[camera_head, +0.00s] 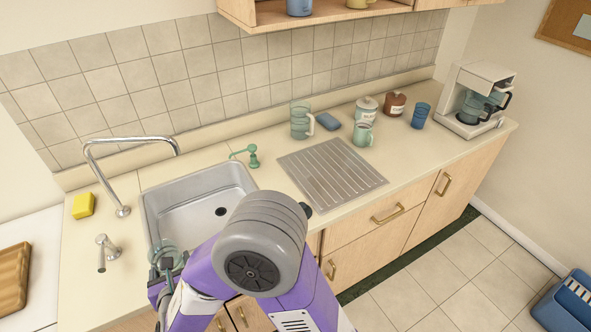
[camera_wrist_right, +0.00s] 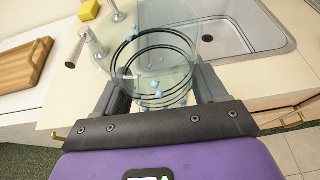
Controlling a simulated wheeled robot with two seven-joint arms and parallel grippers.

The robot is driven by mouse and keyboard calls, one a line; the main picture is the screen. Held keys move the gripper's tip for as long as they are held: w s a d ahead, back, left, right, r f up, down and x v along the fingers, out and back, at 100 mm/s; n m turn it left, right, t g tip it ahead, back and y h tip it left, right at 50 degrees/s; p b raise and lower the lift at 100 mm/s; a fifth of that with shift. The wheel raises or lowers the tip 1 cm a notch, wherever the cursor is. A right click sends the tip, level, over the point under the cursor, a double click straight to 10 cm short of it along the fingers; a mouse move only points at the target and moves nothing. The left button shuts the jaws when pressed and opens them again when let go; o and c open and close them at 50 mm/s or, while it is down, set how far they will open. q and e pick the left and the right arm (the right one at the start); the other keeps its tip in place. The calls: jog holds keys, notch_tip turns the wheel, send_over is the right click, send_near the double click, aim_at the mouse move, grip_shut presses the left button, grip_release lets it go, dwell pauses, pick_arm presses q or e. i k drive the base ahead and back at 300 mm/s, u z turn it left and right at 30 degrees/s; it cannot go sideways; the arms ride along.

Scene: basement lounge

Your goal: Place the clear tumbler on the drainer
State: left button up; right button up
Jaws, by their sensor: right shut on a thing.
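The clear tumbler (camera_wrist_right: 160,65) is see-through with dark rings and small blue marks. My right gripper (camera_wrist_right: 163,92) is shut on it, one finger on each side. In the head view the tumbler (camera_head: 168,249) shows small and partly hidden by my gripper (camera_head: 166,265), above the sink's near-left edge. The drainer (camera_head: 331,176), a ribbed metal board set in the counter right of the sink, is bare. My left gripper is not in view.
The sink (camera_head: 205,200) has a tall faucet (camera_head: 130,142) at its left. A green dispenser (camera_head: 252,157) stands between sink and drainer. Behind the drainer are a glass pitcher (camera_head: 300,122), a blue sponge (camera_head: 333,124), a mug (camera_head: 363,134) and jars. A coffee maker (camera_head: 478,95) stands far right.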

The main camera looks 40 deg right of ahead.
aim_at(335, 168)
jog(key=u, duration=2.55)
jog(key=k, duration=2.05)
jog(key=z, duration=2.5)
jog(key=i, duration=0.5)
jog(key=z, duration=0.05)
